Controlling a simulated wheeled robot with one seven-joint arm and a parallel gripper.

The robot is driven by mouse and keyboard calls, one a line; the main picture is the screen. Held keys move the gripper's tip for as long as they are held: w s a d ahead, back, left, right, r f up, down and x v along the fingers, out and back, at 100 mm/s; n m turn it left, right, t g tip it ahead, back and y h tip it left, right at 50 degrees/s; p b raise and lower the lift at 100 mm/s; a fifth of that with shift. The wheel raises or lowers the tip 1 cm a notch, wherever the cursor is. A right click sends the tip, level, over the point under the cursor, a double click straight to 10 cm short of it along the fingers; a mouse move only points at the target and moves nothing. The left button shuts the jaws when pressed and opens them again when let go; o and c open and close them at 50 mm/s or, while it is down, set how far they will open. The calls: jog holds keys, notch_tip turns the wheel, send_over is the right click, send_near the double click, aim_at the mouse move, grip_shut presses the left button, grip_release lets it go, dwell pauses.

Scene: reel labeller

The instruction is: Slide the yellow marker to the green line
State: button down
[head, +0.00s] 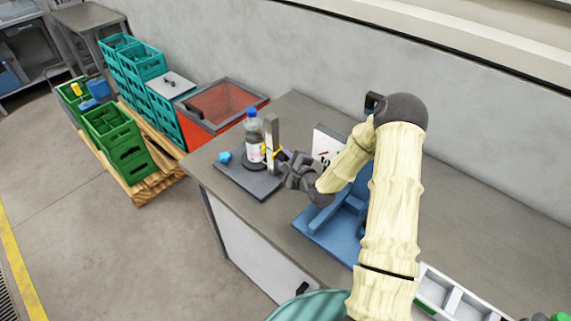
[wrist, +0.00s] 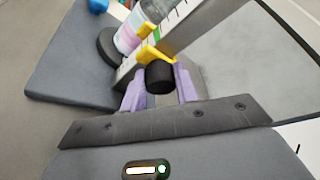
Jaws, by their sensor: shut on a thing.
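The yellow marker (wrist: 150,53) sits on a grey upright post (wrist: 200,22) with dark scale ticks; it shows small in the head view (head: 265,150). A black round knob (wrist: 160,77) is just in front of the marker. My gripper (wrist: 160,88), with purple fingers, is shut on this knob, one finger on each side. In the head view my gripper (head: 283,157) reaches the post from the right. A small green patch, likely the green line (wrist: 156,34), shows on the post close to the marker, partly hidden by it. The exact gap between them cannot be told.
A clear bottle (head: 253,137) with a blue cap stands on a round dark disc beside the post, on a dark base plate (head: 236,182). A small blue object (head: 224,157) lies on the plate. A blue stand (head: 328,232) is under my arm. Crates stand left.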

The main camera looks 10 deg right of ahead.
notch_tip(320, 180, up, 2)
jog(key=shift+a+r, duration=0.1)
jog(key=shift+a, duration=0.05)
jog(key=c, duration=1.2)
grip_release()
jog(key=shift+o, duration=0.7)
jog(key=shift+w+a, duration=0.1)
jog(key=shift+a, duration=0.05)
jog(key=shift+s+d, duration=0.2)
jog(key=shift+d, duration=0.05)
jog(key=p+v, duration=0.1)
jog(key=v, duration=1.3)
jog(key=shift+s+r+p, duration=0.3)
jog(key=shift+s, duration=0.05)
